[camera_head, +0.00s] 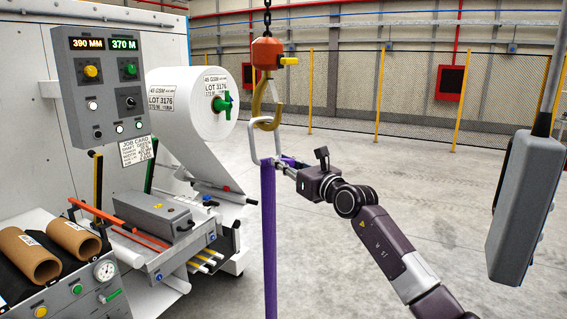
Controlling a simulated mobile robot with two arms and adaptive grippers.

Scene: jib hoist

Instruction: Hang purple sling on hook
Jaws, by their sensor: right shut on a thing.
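The yellow-brown hook (259,98) hangs below an orange block (267,53) on a chain. The purple sling (268,235) hangs straight down in the middle, running out of view at the bottom. A pale metal ring (251,143) is at the top of the sling and overlaps the lower bend of the hook in the picture. I cannot tell whether the ring is seated in the hook or only in front of or behind it. My right gripper (281,166), coming from the right, is shut at the top of the sling, just below the hook. My left gripper is not in view.
A machine with a white roll (190,100), a control panel (104,80) and brown tubes (75,238) stands at the left. A grey hanging box (524,205) is at the right. Open floor lies behind my right arm, up to a mesh fence with yellow posts (378,98).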

